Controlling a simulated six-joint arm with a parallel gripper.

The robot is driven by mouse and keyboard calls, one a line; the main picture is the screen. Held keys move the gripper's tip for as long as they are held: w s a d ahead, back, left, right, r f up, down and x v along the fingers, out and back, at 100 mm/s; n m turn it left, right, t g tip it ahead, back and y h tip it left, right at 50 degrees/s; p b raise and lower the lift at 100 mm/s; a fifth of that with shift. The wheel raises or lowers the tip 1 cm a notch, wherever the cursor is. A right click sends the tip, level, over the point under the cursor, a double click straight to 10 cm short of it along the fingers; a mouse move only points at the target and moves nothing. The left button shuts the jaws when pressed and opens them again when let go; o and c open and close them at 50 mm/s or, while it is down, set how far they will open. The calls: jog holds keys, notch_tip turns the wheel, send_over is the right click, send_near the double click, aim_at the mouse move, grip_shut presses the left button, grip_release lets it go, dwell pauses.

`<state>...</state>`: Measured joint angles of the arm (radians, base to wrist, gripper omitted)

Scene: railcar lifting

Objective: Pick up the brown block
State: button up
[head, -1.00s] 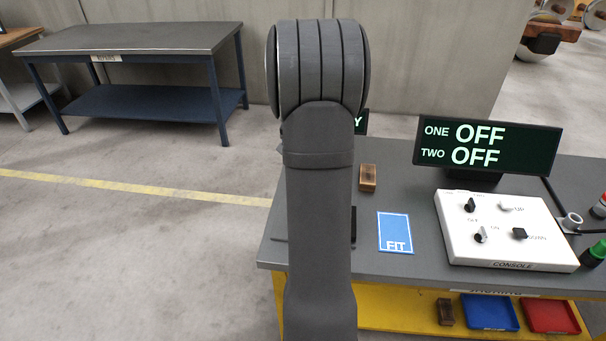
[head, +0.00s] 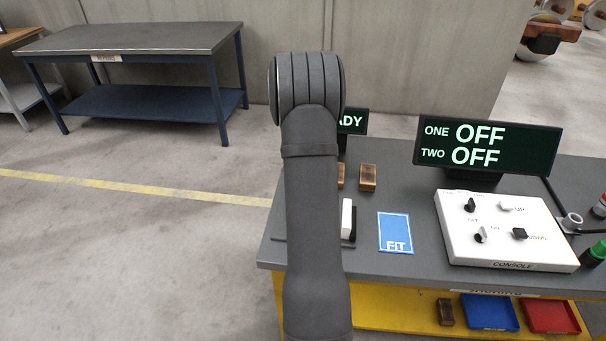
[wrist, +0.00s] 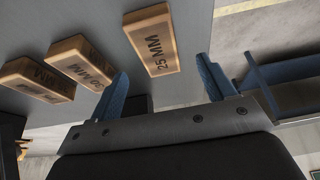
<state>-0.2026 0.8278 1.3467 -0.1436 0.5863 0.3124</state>
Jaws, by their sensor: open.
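Three brown blocks show in the wrist view on a grey surface. One marked 25 MM (wrist: 152,42) lies ahead of and between my fingertips, apart from them. The gripper is open and empty, with two blue fingers. In the head view one brown block (head: 368,177) stands clear on the bench, and another (head: 341,176) is partly hidden by my arm. My gripper is hidden behind the arm there.
The bench (head: 400,277) also holds a blue FIT card (head: 395,232), a white console (head: 500,230), a display reading OFF (head: 487,146) and a white upright piece (head: 347,218). Another brown block (head: 445,312) and blue and red trays (head: 489,313) are on the lower shelf.

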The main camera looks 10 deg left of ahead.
jog(key=shift+x, duration=2.55)
jog(key=shift+s+d, duration=0.1)
jog(key=shift+d, duration=0.05)
jog(key=c, duration=1.1)
